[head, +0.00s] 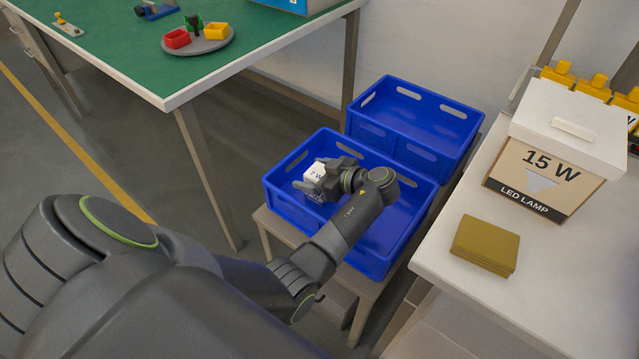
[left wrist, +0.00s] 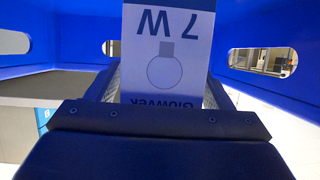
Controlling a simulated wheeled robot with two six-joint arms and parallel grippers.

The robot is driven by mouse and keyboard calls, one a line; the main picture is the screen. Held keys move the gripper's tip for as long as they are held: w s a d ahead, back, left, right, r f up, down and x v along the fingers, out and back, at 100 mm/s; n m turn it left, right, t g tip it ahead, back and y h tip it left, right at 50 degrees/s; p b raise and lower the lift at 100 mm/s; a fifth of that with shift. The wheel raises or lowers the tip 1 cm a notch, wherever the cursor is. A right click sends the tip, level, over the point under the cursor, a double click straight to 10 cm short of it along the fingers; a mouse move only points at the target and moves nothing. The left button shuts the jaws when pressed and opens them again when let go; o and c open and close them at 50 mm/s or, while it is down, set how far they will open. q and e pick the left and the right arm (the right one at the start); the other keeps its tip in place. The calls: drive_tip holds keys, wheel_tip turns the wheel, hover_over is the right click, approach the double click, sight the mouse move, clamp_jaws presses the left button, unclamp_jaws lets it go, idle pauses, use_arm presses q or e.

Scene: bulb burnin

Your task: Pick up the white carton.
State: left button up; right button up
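The white carton (head: 315,172) is a small box marked "7 W" inside the front blue crate (head: 281,193). My left gripper (head: 325,181) reaches into this crate with one finger on each side of the carton. In the left wrist view the carton (left wrist: 168,55) fills the gap between the two fingers, its print upside down with a bulb outline. No clear gap shows at either side, so the gripper looks shut on it. The carton's lower end is hidden behind the gripper. My right gripper is not in view.
A second blue crate (head: 440,108) stands behind. At right, a white table (head: 570,290) holds a "15 W" LED lamp box (head: 545,178) and a stack of brown-yellow sheets (head: 485,245). A green-topped table (head: 110,50) is at upper left. The crate walls surround my gripper.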

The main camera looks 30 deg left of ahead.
use_arm(q)
drive_tip(key=c, duration=1)
drive_tip(key=shift+o, duration=0.2)
drive_tip(key=shift+r, duration=0.1)
